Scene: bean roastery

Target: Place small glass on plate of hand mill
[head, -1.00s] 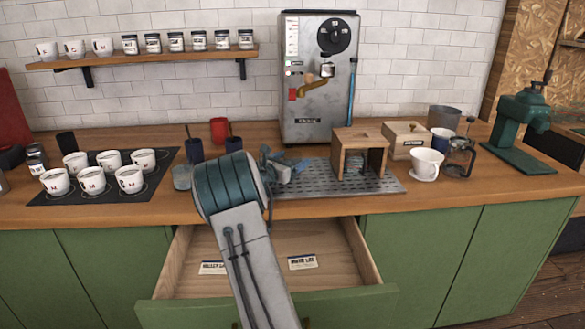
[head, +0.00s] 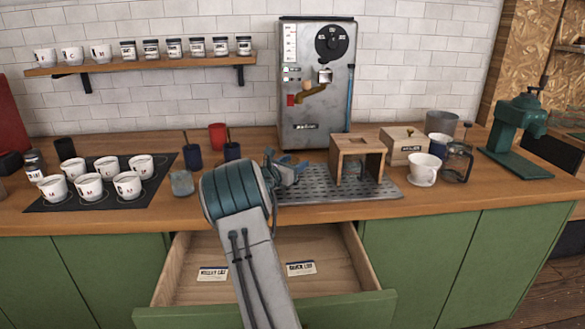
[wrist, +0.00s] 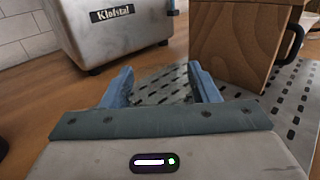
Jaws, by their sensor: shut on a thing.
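My gripper (head: 290,168) is over the perforated metal tray, left of the wooden box. In the wrist view its blue fingers (wrist: 160,72) are closed on a clear, see-through thing, the small glass (wrist: 163,90), whose outline is faint. The glass cannot be made out in the head view. The green hand mill (head: 521,118) stands at the right end of the counter, far from my gripper. Its flat green base plate (head: 515,165) looks bare.
The wooden box (head: 357,143) stands on the perforated tray (head: 320,190). A white cup (head: 424,168) and a glass press (head: 457,162) stand between it and the mill. A drawer (head: 265,315) hangs open below my arm.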

